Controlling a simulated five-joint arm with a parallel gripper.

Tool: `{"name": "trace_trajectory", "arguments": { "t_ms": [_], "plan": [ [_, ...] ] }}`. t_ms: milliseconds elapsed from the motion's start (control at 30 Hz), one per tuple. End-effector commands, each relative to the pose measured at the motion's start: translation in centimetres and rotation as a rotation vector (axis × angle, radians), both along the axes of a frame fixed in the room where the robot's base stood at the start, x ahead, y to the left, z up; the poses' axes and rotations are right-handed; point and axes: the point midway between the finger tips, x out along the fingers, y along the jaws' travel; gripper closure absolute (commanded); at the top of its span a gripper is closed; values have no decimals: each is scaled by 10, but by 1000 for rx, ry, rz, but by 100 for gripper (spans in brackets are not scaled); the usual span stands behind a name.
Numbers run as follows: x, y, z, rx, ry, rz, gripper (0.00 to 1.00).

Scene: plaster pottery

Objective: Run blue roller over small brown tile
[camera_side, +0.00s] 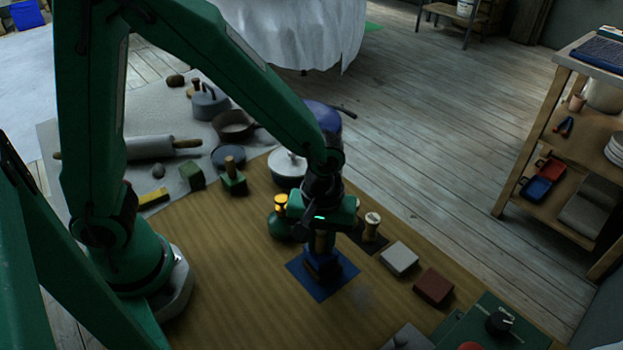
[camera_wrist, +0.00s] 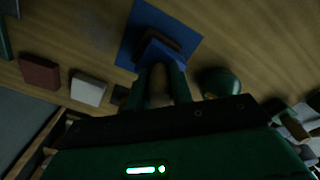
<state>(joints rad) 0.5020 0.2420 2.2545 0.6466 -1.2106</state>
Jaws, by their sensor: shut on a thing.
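My gripper (camera_side: 321,240) is shut on the upright wooden handle (camera_wrist: 160,92) of the blue roller (camera_side: 321,262). The roller's blue body (camera_wrist: 162,52) is below the fingers, over a blue square mat (camera_side: 345,272). A dark brown tile (camera_wrist: 166,37) shows at the far edge of the roller's body in the wrist view, on the blue mat (camera_wrist: 130,40). The roller covers most of this tile, and I cannot tell whether they touch. The gripper hides the top of the handle in the side view.
A wooden spool (camera_side: 372,222), a pale block (camera_side: 399,259) and a red-brown block (camera_side: 434,287) lie to the right. The board's front (camera_side: 240,315) is clear.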

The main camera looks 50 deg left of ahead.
Motion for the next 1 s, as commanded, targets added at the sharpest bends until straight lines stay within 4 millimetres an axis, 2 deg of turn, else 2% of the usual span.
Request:
{"name": "trace_trajectory", "arguments": {
  "t_ms": [767, 1000],
  "plan": [
    [1, 6, 2, -1, -1, 0, 100],
    [1, 6, 11, -1, -2, 0, 100]
  ]
}}
